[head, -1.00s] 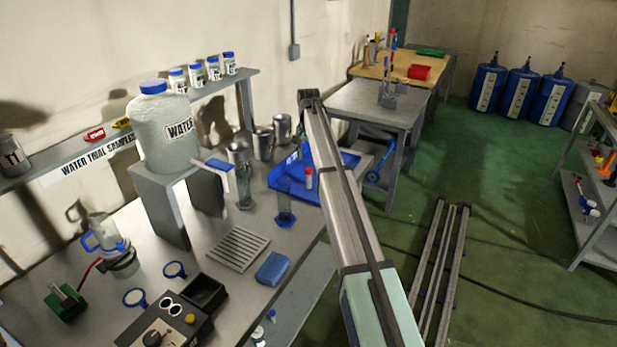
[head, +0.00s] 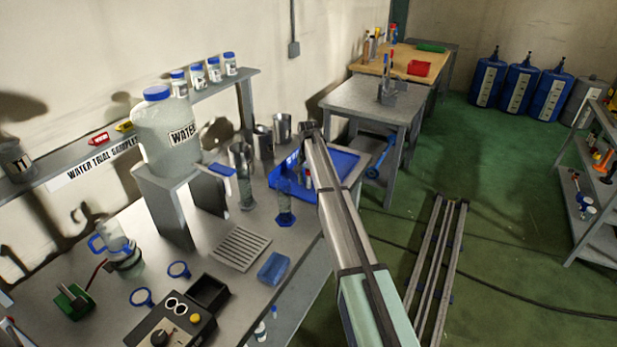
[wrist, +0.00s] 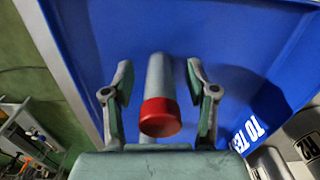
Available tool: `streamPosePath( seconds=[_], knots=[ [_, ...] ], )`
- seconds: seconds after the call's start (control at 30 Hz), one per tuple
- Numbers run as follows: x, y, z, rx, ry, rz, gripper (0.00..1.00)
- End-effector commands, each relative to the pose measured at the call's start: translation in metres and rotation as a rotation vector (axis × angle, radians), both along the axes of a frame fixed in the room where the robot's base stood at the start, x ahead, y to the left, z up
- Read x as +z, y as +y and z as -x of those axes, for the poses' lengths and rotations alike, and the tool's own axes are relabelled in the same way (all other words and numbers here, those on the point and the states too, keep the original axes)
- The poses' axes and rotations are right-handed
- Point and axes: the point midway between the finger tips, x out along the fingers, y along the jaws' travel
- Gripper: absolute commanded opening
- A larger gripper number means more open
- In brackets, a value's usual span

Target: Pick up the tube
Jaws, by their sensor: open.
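The tube (wrist: 159,78) has a pale grey body and a red cap (wrist: 160,116). In the wrist view it lies over the blue tray (wrist: 225,40), with its cap towards me. My gripper (wrist: 158,84) is open, with one finger on each side of the tube and a visible gap on both sides. Whether the tube touches the tray floor is hard to tell. In the head view the blue tray (head: 345,163) sits at the far end of the bench, and my arm hides most of the tube and the gripper.
Metal beakers (head: 282,128) and a tall glass cylinder (head: 285,203) stand just left of the tray. A large water jug (head: 165,135) stands on a raised stand. A grey drying rack (head: 240,248) and a blue sponge (head: 272,268) lie nearer.

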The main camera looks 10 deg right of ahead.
Motion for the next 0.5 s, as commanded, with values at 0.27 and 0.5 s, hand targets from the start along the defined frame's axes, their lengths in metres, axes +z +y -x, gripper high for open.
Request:
streamPosePath(
  seconds=[0.27,0.5],
  knots=[
    [-0.0016,0.0,-0.0001,0.0,-0.001,0.0,0.4],
    [-0.0015,0.0,-0.0002,0.0,-0.001,0.0,0.0]
  ],
)
